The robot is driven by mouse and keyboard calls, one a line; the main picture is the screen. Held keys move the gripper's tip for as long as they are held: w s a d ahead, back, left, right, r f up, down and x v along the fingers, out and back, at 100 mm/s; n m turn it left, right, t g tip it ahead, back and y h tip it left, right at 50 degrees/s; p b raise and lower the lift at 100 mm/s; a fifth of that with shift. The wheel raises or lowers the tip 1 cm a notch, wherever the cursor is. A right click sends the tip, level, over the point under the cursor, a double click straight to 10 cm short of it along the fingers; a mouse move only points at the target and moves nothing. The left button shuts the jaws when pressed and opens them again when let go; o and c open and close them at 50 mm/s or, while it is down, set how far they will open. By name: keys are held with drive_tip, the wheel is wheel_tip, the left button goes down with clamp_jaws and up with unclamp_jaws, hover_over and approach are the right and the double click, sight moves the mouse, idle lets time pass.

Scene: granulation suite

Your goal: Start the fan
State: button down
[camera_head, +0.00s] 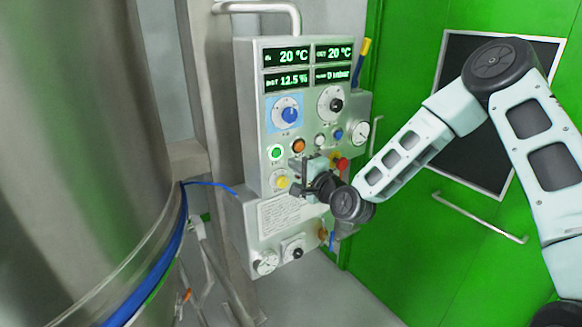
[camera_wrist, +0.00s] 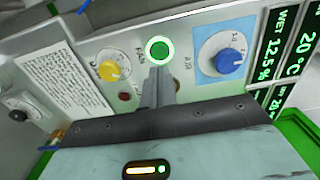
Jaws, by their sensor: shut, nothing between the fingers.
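The control panel (camera_head: 305,120) stands upright in the head view. Its round green button (camera_head: 276,153) has a bright ring, and in the wrist view the same green button (camera_wrist: 160,50) glows beside the label "FAN". My gripper (camera_head: 299,176) is at the panel's lower front, right of and below the green button. In the wrist view my gripper (camera_wrist: 158,76) is shut and empty, its fingertips just below the green button's edge. I cannot tell whether they touch the panel.
A yellow knob (camera_wrist: 113,68) and a blue AIR knob (camera_wrist: 229,61) flank the green button. A red button (camera_head: 342,164) sits near my wrist. The displays (camera_head: 309,66) read 20 °C, 20 °C, 12.5 % and 0 mbar. A large steel vessel (camera_head: 90,130) stands left; a green door (camera_head: 420,230) is behind.

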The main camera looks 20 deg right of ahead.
drive_tip(key=b+v, duration=0.2)
drive_tip(key=v, duration=0.5)
drive_tip(key=shift+b, duration=0.3)
drive_tip(key=s+a+f+n+g+b, duration=0.1)
drive_tip(key=s+a+f+n+g, duration=0.35)
drive_tip(key=s+a+n, duration=0.2)
drive_tip(key=s+a+f+n+g+b, duration=0.1)
drive_tip(key=s+a+f+n+g, duration=0.2)
drive_tip(key=s+a+n+g, duration=0.4)
drive_tip(key=s+d+r+n+g+h, duration=0.1)
drive_tip(key=s+n, duration=0.1)
drive_tip(key=s, duration=0.5)
drive_tip(key=s+d+r+n+g+h+b, duration=0.1)
drive_tip(key=s+d+n+g+h, duration=0.1)
drive_tip(key=s, duration=0.5)
drive_tip(key=s+d+r+n+g+h+b, duration=0.1)
drive_tip(key=s+n, duration=0.3)
drive_tip(key=s, duration=0.4)
drive_tip(key=shift+d+g+h, duration=0.6)
drive_tip(key=shift+g, duration=0.15)
drive_tip(key=shift+n, duration=0.25)
